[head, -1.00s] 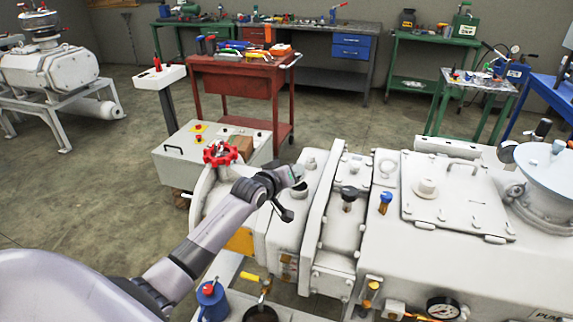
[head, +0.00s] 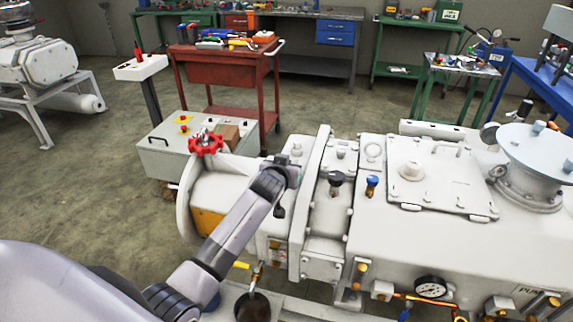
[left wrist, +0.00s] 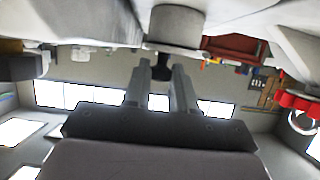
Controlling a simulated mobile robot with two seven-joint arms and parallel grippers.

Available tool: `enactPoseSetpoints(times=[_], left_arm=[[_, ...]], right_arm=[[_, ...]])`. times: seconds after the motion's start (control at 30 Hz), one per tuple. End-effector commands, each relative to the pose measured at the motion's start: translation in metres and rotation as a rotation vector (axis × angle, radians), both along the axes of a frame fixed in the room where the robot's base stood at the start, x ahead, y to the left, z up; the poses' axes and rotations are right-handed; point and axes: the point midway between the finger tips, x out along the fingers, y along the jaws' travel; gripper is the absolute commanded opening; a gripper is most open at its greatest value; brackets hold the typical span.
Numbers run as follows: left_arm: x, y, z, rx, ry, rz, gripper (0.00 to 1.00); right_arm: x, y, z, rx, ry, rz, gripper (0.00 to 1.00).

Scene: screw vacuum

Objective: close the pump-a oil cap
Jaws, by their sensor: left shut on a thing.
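My left arm reaches in from the left in the head view, and its wrist hangs over the left end of the large white pump (head: 420,230). My left gripper (left wrist: 158,75) is shut on a small dark piece that looks like the oil cap (left wrist: 160,65), just by a white round part of the pump (left wrist: 172,28) in the left wrist view. I cannot tell how far the cap is seated or turned. In the head view my wrist hides the fingertips and the cap. My right gripper is out of view.
A red handwheel (head: 205,142) stands left of my wrist. A black knob (head: 336,178) and a blue knob (head: 372,182) rise from the pump to its right. A grey control box (head: 165,150) and a red tool cart (head: 222,75) stand behind.

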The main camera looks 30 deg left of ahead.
Motion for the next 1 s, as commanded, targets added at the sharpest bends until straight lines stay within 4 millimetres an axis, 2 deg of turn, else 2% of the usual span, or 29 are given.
enactPoseSetpoints(times=[0.4, 0.43, 0.5, 0.83, 1.0], left_arm=[[-0.0003, -0.001, -0.0017, 0.006, 0.005, -0.001, 0.0], [-0.0003, -0.001, -0.0017, 0.006, 0.005, -0.001, 0.32], [-0.0003, -0.001, -0.0017, 0.006, 0.005, -0.001, 0.5], [-0.001, -0.0007, -0.0006, 0.006, 0.002, 0.0, 0.5], [-0.0092, -0.0031, 0.003, 0.006, 0.001, -0.001, 0.5]], right_arm=[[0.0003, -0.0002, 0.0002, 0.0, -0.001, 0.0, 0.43], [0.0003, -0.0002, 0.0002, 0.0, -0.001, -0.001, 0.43], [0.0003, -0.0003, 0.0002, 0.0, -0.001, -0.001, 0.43], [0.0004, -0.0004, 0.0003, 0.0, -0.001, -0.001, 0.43], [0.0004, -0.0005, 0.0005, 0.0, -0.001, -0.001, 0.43]])
